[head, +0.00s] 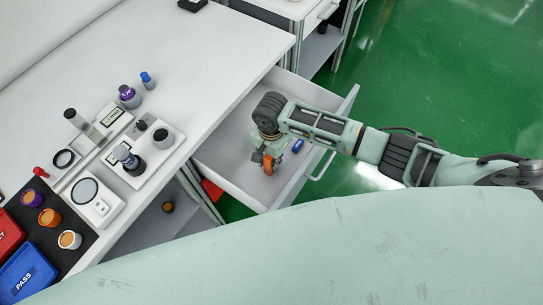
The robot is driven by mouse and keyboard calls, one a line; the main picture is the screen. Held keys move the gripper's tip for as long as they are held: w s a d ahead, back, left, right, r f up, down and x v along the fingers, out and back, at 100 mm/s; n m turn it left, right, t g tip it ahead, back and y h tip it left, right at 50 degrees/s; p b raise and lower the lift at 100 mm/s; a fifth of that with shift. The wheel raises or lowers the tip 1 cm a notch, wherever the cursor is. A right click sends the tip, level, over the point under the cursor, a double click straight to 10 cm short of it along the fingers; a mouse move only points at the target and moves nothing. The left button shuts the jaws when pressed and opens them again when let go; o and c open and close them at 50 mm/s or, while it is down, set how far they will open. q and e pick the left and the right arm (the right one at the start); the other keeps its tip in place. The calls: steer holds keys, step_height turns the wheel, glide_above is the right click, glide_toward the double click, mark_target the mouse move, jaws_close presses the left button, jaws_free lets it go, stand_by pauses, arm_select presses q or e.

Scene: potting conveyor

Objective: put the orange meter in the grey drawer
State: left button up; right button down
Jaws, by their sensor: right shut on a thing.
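The grey drawer (228,158) is pulled out from the white workbench, and its inside is visible from above. My right gripper (264,160) points down over the inside of the drawer. It is shut on the orange meter (268,165), of which only a small orange part shows below the gripper. I cannot tell whether the meter touches the drawer floor. A small blue item (297,146) lies in the drawer, just right of the gripper. My left gripper is out of view.
The workbench (190,60) carries a white fixture (162,150) with several parts, a white scale-like device (98,202) and a dark mat with cups. A blue PASS bin (28,275) and a red bin (8,235) stand at lower left. The bench top beside the drawer is clear.

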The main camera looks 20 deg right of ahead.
steer(key=shift+f, duration=0.3)
steer(key=c, duration=1.5)
jaws_free()
step_height(320, 180, up, 12)
steer(key=shift+a+r, duration=0.1)
steer(key=shift+r, duration=0.15)
steer(key=shift+w, duration=0.1)
